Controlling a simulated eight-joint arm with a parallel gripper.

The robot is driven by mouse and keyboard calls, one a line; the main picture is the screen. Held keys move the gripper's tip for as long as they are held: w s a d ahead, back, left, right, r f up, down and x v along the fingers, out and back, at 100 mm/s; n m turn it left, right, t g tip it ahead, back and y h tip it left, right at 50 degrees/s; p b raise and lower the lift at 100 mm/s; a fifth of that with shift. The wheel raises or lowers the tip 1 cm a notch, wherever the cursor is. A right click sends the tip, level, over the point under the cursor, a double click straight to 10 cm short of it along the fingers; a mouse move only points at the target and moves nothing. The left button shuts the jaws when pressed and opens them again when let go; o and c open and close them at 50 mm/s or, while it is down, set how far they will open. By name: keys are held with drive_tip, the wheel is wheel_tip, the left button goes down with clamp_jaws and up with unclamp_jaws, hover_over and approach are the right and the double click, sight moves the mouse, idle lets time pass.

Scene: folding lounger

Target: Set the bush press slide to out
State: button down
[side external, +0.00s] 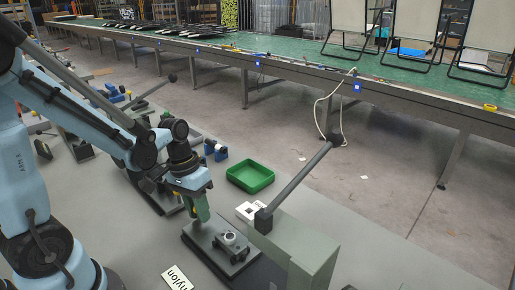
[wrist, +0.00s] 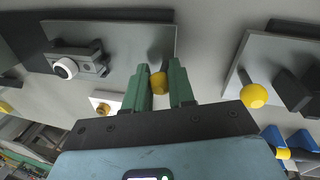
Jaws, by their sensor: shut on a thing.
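My gripper (wrist: 161,88) has its green fingers shut on a yellow knob (wrist: 158,82) on a short dark rod in the wrist view. The rod rises from near the edge of a grey base plate (wrist: 135,65). In the side external view my gripper (side external: 202,212) points down beside the plate (side external: 205,258); the knob is hidden there. A small dark carriage with a pale round bush (side external: 229,238) sits on the plate, and it also shows in the wrist view (wrist: 65,68). A grey press housing (side external: 310,245) with a long dark lever (side external: 300,178) stands right of it.
A "nylon" label (side external: 177,278) lies in front. In the wrist view another yellow knob (wrist: 254,96) stands on a separate plate at right. A long green-topped bench (side external: 290,62) runs behind.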

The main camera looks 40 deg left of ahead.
drive_tip(key=shift+a, duration=1.3)
drive_tip(key=c, duration=1)
unclamp_jaws()
drive_tip(key=shift+d, duration=0.1)
drive_tip(key=shift+s+a+r, duration=0.1)
drive_tip(key=shift+a+r, duration=0.3)
drive_tip(key=shift+r, duration=1.6)
drive_tip(key=shift+s+a+r, duration=0.1)
drive_tip(key=shift+a+r, duration=0.25)
drive_tip(key=shift+r, duration=1.6)
drive_tip(key=shift+a+r, duration=0.4)
drive_tip(key=shift+r, duration=1.6)
drive_tip(key=d+t, duration=0.2)
drive_tip(key=d+f+m+t+y, duration=0.1)
drive_tip(key=d+t, duration=0.1)
drive_tip(key=d, duration=0.1)
drive_tip(key=w+d+m+t+y, duration=0.1)
drive_tip(key=d+t, duration=0.1)
drive_tip(key=d, duration=0.1)
drive_tip(key=shift+d+f+t, duration=0.15)
drive_tip(key=shift+t, duration=0.25)
